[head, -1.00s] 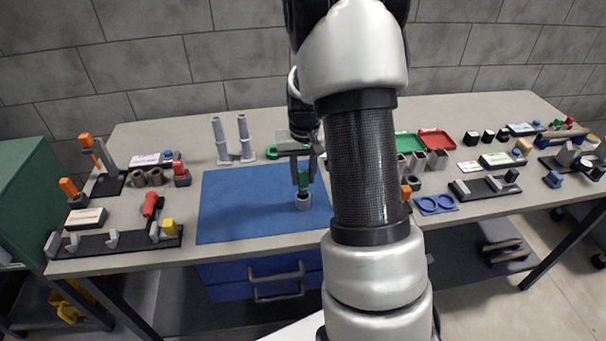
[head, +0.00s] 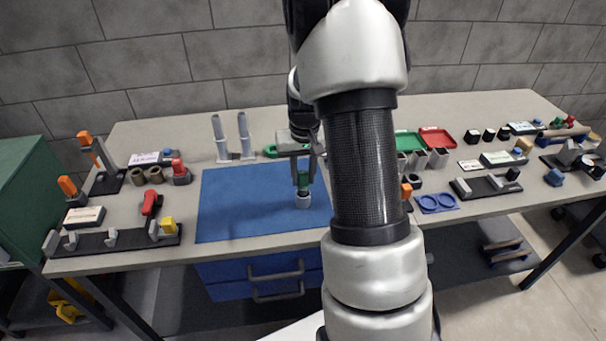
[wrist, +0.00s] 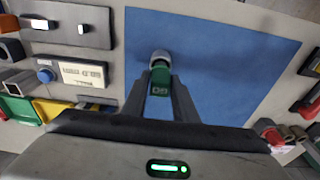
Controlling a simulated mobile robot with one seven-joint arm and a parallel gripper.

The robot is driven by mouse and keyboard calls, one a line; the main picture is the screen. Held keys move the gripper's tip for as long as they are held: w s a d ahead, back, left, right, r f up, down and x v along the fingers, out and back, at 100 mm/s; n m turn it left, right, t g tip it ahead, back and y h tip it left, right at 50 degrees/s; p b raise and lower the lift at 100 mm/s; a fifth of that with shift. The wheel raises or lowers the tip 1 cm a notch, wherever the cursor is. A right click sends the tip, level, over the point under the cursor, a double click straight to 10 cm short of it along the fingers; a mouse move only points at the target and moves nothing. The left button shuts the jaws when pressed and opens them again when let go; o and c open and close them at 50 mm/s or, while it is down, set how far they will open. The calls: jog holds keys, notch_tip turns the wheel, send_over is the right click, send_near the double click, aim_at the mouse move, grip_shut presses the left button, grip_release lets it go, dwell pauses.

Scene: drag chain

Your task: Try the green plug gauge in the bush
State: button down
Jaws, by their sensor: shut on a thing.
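The green plug gauge (head: 303,180) is held upright in my gripper (head: 303,174) over the blue mat (head: 235,205). The grey bush (head: 303,201) stands on the mat directly under the gauge. In the wrist view the green gauge handle (wrist: 160,78) sits between the two fingers, and the round grey bush (wrist: 160,58) shows just beyond it. The gauge's lower end meets the bush's top. How deep it is inside is hidden.
The mat around the bush is bare. Two grey upright posts (head: 244,136) stand behind the mat. A black rack (head: 115,240) lies to the left, and a blue two-ring tray (head: 436,203) is to the right. Green and red trays (head: 436,138) are at the back right.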

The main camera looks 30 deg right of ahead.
aim_at(303, 183)
jog(key=shift+f+b, duration=1.15)
jog(key=shift+f, duration=0.45)
jog(key=shift+r, duration=0.1)
dwell(1.1)
jog(key=shift+r+p, duration=2.7)
jog(key=shift+r, duration=1.35)
